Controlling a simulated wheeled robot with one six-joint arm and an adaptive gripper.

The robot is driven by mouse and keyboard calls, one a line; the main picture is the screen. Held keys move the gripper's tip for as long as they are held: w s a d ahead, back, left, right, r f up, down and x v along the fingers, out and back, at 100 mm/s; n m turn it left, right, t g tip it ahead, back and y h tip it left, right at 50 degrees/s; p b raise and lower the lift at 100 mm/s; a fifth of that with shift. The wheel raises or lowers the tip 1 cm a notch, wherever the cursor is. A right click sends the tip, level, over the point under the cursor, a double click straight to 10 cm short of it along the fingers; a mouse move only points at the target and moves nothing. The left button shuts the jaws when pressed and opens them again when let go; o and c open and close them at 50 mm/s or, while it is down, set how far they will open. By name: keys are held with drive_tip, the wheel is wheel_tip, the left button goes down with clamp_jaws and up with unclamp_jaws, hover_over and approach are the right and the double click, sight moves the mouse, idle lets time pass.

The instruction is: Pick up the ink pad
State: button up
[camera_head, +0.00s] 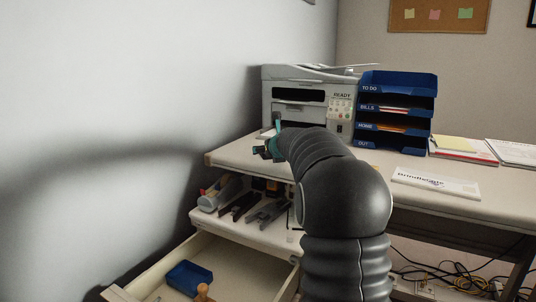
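A small blue rectangular thing (189,277), which looks like the ink pad, lies in the open drawer (228,262) at the lower left. A wooden knob-like handle (203,292), perhaps of a stamp, stands close to it at the bottom edge. My gripper (266,151) is up at the desk's left end, in front of the printer, well above and to the right of the blue thing. It is small and partly hidden behind my arm; its fingers do not show clearly. I see nothing clearly held in it.
A shelf (222,224) with staplers and a tape dispenser (220,191) is above the drawer. The desk (232,156) bears a printer (290,96), blue letter trays (396,109) and papers (464,149). A wall closes off the left. Cables (455,280) hang under the desk.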

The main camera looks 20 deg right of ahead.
drive_tip(key=shift+w+f, duration=0.2)
drive_tip(key=shift+w, duration=0.4)
drive_tip(key=c, duration=1.3)
drive_tip(key=shift+r, duration=0.1)
